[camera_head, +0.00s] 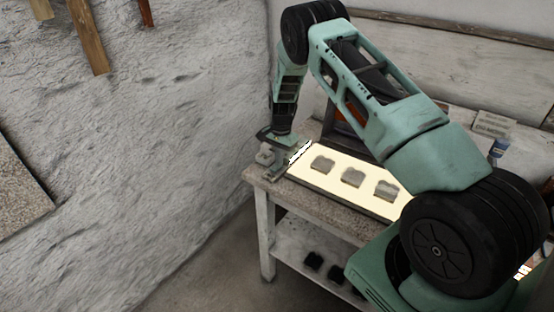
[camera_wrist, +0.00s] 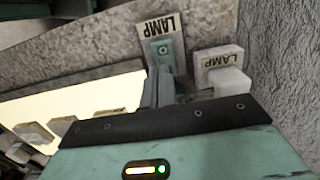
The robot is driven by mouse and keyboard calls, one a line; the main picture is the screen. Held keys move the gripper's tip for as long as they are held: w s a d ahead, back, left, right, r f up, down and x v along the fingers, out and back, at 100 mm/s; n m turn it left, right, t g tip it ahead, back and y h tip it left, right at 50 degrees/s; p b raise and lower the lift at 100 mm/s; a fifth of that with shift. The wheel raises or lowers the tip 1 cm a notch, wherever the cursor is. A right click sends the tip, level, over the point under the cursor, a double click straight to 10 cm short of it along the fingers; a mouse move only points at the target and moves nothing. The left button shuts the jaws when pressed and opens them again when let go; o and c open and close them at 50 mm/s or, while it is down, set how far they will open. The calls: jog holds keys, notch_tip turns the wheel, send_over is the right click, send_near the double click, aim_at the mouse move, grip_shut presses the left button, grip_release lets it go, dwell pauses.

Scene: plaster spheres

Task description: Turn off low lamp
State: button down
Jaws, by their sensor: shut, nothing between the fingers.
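The low lamp is a flat panel (camera_head: 335,190) glowing pale yellow on the table; its lit face also shows in the wrist view (camera_wrist: 70,103). In the wrist view, a plate marked LAMP (camera_wrist: 168,28) carries a small grey-green switch (camera_wrist: 163,50). A pale block with another LAMP label (camera_wrist: 218,60) stands to its right. My gripper (camera_wrist: 161,75) is shut and empty, its fingertips at the lower edge of the switch; I cannot tell if they touch it. In the head view my gripper (camera_head: 281,165) is at the panel's left end.
Several plaster pieces (camera_head: 352,177) lie on the panel. The stone-topped table (camera_head: 345,220) stands beside a rough plaster wall (camera_head: 170,130). A lower shelf (camera_head: 300,250) holds dark blocks. Boards and a small box (camera_head: 493,124) are at the back.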

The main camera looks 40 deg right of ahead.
notch_tip(320, 180, up, 13)
jog(key=b, duration=0.2)
jog(key=shift+w+b, duration=0.3)
jog(key=shift+b, duration=0.1)
jog(key=shift+d, duration=0.1)
jog(key=shift+f, duration=0.1)
jog(key=shift+w+y+b, duration=0.5)
jog(key=shift+b, duration=3.35)
jog(key=f+p, duration=0.1)
jog(key=f, duration=0.3)
jog(key=a+f+p, duration=0.1)
jog(key=f, duration=0.4)
jog(key=a+f+p, duration=0.1)
jog(key=f, duration=0.3)
jog(key=shift+s+a+f, duration=0.1)
jog(key=shift+s+f, duration=0.2)
jog(key=shift+s, duration=0.1)
